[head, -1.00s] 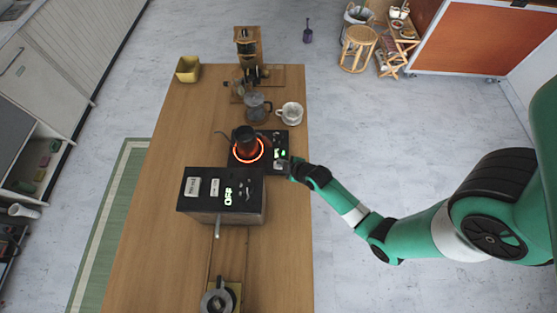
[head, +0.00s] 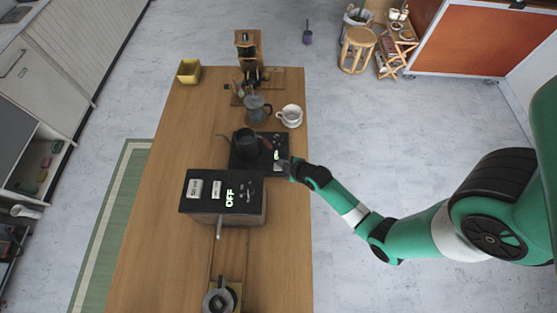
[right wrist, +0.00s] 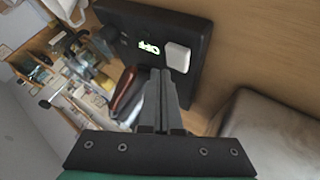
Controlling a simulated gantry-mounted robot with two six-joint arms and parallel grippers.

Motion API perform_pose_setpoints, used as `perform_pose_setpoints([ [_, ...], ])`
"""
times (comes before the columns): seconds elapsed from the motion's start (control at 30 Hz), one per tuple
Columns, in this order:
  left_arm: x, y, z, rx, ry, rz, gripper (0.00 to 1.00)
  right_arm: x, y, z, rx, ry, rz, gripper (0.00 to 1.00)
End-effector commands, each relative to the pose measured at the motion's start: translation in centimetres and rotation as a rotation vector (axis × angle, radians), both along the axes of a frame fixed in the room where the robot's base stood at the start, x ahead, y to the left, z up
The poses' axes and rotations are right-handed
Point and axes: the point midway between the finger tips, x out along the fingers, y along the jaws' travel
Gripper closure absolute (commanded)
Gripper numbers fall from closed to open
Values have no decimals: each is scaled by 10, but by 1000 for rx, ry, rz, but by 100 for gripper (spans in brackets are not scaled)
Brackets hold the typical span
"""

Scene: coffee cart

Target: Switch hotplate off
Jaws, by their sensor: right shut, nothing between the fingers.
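The black hotplate (head: 240,163) lies on the wooden table with a dark kettle (head: 246,143) on it. No glow shows around the kettle's base. In the right wrist view the hotplate (right wrist: 125,13) has a lit green display (right wrist: 149,47) that seems to read OFF, and a white button (right wrist: 178,57). My right gripper (head: 281,165) is at the hotplate's right edge by its controls. In the wrist view its shut, empty fingers (right wrist: 161,74) point at the panel just below the button; I cannot tell whether they touch. My left gripper is out of view.
A black-topped box (head: 222,209) with its own OFF display stands in front of the hotplate. A glass carafe (head: 257,111) and a white cup (head: 291,115) stand behind it. The table's left side is clear.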

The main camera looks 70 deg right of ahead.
Motion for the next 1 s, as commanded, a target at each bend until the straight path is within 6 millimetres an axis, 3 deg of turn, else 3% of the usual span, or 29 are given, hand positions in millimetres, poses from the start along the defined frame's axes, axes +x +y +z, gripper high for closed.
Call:
perform_pose_setpoints([
  [0.6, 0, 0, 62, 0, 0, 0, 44, 0, 0, 62, 0, 0, 0, 100],
  [1.0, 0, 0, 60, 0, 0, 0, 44, 0, 0, 60, 0, 0, 0, 100],
])
